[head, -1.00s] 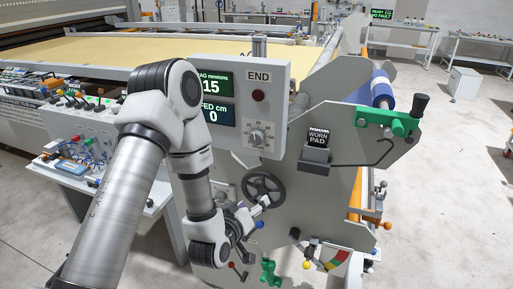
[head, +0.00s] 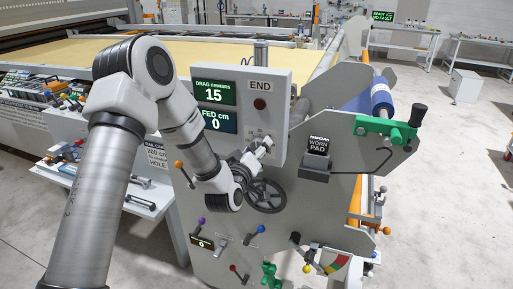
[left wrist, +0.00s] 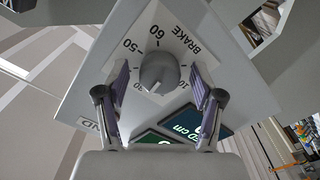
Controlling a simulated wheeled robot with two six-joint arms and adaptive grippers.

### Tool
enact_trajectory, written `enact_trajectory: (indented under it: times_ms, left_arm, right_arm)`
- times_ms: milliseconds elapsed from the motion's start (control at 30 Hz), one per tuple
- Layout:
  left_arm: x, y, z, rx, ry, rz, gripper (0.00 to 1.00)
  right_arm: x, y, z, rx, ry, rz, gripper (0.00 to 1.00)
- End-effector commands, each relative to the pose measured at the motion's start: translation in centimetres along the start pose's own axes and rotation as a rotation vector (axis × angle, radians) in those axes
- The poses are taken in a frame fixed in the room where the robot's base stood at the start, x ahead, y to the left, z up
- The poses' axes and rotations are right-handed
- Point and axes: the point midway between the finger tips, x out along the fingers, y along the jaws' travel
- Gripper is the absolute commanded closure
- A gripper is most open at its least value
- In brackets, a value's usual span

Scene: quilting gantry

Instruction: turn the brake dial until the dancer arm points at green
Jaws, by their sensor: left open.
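The grey brake dial (left wrist: 159,72) shows in the left wrist view on a pale panel marked BRAKE, with numbers around it. I cannot tell its exact setting. My left gripper (left wrist: 160,82) is open, with one purple-padded finger on each side of the dial; contact is not clear. In the head view my left gripper (head: 262,147) is at the panel's lower part and mostly hides the dial. A coloured scale plate (head: 336,263) with red, yellow and green sits low on the machine. The dancer arm's direction is too small to tell. My right gripper is not in view.
The drag display (head: 214,93) reads 15 and the fed display (head: 219,121) reads 0. A black handwheel (head: 266,196) is just below my gripper. Several ball-ended levers, including an orange one (head: 179,164), stand nearby. A worn pad box (head: 317,160) is to the right.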

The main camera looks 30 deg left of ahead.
Motion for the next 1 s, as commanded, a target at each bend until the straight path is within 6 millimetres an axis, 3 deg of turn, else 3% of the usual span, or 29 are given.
enact_trajectory:
  times_ms: [33, 167, 200, 633, 1000]
  left_arm:
    - [-0.01, 0.00, 0.00, 0.000, 0.000, 0.000, 0.40]
    - [-0.02, 0.00, -0.01, 0.000, 0.000, 0.000, 0.86]
    - [-0.02, 0.00, -0.01, 0.000, 0.000, 0.000, 0.93]
    - [-0.03, -0.04, 0.01, 0.053, 0.001, 0.000, 0.93]
    - [-0.02, -0.08, -0.03, 0.292, 0.003, 0.000, 0.93]
  right_arm:
    - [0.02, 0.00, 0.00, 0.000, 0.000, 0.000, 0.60]
    - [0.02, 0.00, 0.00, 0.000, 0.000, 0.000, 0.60]
    - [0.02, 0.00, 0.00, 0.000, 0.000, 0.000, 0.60]
    - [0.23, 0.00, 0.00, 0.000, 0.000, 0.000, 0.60]
    - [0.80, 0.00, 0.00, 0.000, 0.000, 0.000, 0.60]
